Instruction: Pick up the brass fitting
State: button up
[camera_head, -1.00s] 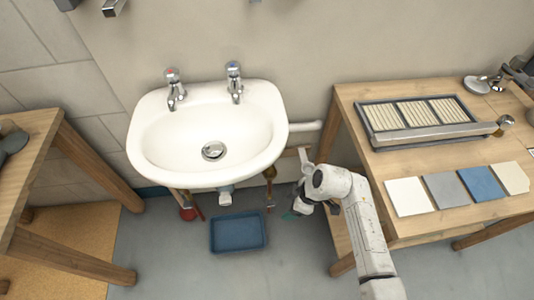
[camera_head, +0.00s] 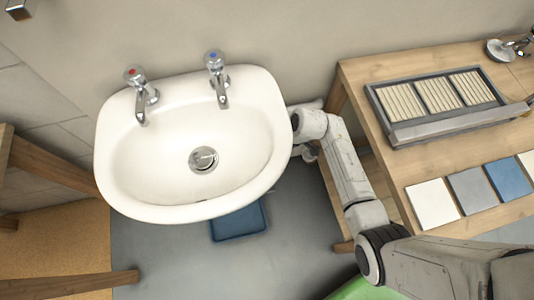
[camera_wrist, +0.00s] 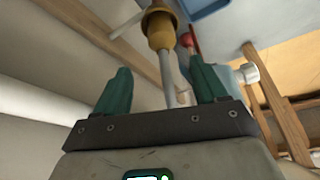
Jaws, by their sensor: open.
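The brass fitting (camera_wrist: 160,27) shows in the wrist view at the top centre, on a thin grey pipe (camera_wrist: 167,72). The pipe runs down from it into the space between my fingers. My gripper (camera_wrist: 157,75) is open, with a green finger on each side of the pipe. The fitting is beyond the fingertips, and I see no finger touching it. In the head view my arm reaches to the right edge of the white basin (camera_head: 240,110). The basin hides the fitting and most of the gripper there.
A blue tray (camera_head: 238,222) lies on the floor under the basin. In the wrist view, a red part (camera_wrist: 187,40) and a white pipe part (camera_wrist: 246,73) are right of the fitting. A wooden workbench (camera_head: 355,72) with tiles and a rack stands at the right.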

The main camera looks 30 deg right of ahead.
jog(key=b+x, duration=0.1)
jog(key=x, duration=0.3)
jog(key=b+x, duration=0.1)
jog(key=x, duration=0.1)
jog(key=shift+s+f+b, duration=0.3)
jog(key=c, duration=1.2)
jog(key=shift+r, duration=0.15)
